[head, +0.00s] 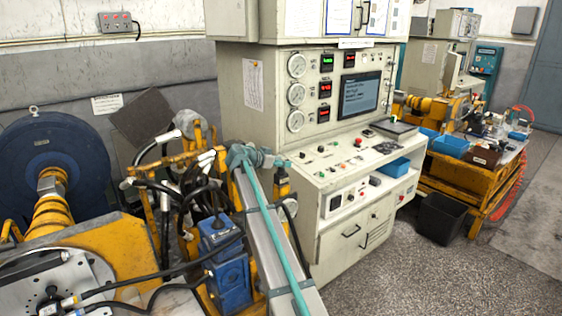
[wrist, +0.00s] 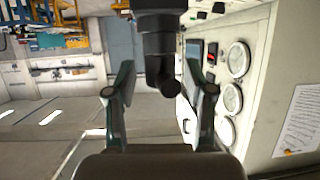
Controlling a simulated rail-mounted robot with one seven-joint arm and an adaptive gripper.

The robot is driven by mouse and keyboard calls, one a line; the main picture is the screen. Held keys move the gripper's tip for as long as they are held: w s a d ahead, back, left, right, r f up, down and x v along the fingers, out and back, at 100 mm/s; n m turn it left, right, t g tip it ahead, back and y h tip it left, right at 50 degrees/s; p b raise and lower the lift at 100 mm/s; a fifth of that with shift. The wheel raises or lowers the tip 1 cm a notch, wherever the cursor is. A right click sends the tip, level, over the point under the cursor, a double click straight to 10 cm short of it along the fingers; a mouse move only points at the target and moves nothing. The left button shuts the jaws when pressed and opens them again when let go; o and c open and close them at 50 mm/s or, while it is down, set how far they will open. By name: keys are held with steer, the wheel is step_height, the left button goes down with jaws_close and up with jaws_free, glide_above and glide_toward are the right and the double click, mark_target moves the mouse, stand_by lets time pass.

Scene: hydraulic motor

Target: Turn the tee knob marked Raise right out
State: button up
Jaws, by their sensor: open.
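The grey-white control console (head: 268,150) stands at the middle of the head view. Its sloping desk (head: 340,160) carries several small knobs and buttons, including a red one (head: 357,142). The labels are too small to read, so I cannot tell which knob is the tee knob marked Raise. My gripper (wrist: 161,102) shows only in the wrist view, which looks upside down. Its two fingers are spread apart, and neither visibly touches anything. A dark rounded shape (wrist: 160,55) comes down from the top edge between them; I cannot tell what it is.
Three round gauges (head: 297,65) and a screen (head: 360,94) are on the console's upright panel. Yellow machinery with black hoses and a blue valve block (head: 230,280) stands at left. A black bin (head: 440,217) stands right of the console. Open floor (head: 400,275) lies in front.

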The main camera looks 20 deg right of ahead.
jaws_close()
stand_by(0.3)
steer(key=shift+s+f+t+b, duration=0.1)
steer(key=shift+t+b, duration=0.2)
steer(key=shift+b, duration=0.1)
